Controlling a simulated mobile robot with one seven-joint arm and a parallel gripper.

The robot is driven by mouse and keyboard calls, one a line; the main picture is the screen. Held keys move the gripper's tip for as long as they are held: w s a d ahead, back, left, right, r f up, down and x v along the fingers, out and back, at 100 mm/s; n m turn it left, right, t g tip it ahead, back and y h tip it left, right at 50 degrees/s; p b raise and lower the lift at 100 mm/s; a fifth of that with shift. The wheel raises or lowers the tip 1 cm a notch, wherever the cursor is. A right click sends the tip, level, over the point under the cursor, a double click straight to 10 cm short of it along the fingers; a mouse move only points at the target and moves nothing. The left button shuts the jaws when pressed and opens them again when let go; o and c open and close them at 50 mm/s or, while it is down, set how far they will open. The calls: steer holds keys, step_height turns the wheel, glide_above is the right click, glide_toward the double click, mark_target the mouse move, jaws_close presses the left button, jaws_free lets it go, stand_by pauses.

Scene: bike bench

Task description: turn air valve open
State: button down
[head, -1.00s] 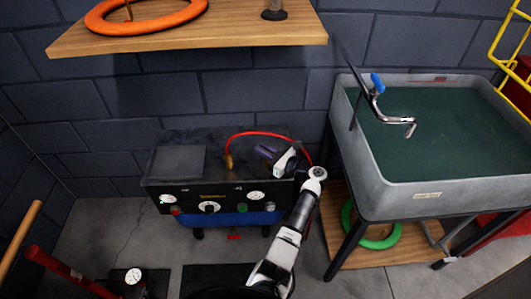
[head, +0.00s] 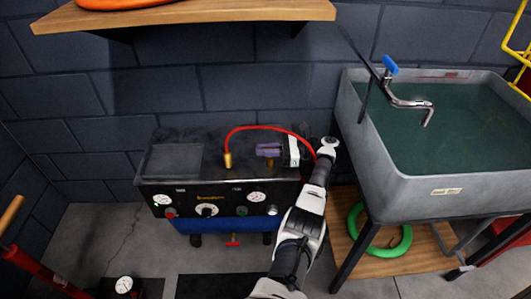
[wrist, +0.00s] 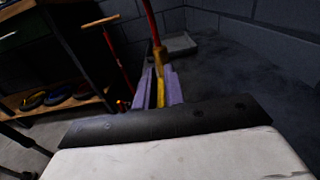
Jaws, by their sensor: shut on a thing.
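A black and blue compressor unit (head: 215,190) stands on the floor against the wall. On its top, a brass fitting (head: 228,160) holds one end of a red hose (head: 250,128). A second small brass piece (head: 269,163) shows just below my gripper (head: 268,150), whose purple fingers point left over the unit's top. The handle's lower part is hidden by the fingers and the gripper body.
A grey sink (head: 405,170) with a blue-handled tap stands close to my arm on the right. A wooden shelf (head: 190,15) overhangs the unit. A green ring (head: 375,235) lies on a low board under the sink.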

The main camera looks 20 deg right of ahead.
steer(key=shift+a+n+g+b, duration=0.15)
steer(key=shift+n+g+b, duration=0.4)
steer(key=shift+g, duration=0.35)
steer(key=c, duration=1.5)
jaws_free()
steer(key=shift+r, duration=0.1)
steer(key=shift+r+p, duration=0.25)
steer(key=shift+p, duration=0.2)
step_height(320, 180, up, 19)
steer(key=p, duration=0.8)
steer(key=shift+r, duration=0.2)
steer(key=shift+a, duration=0.1)
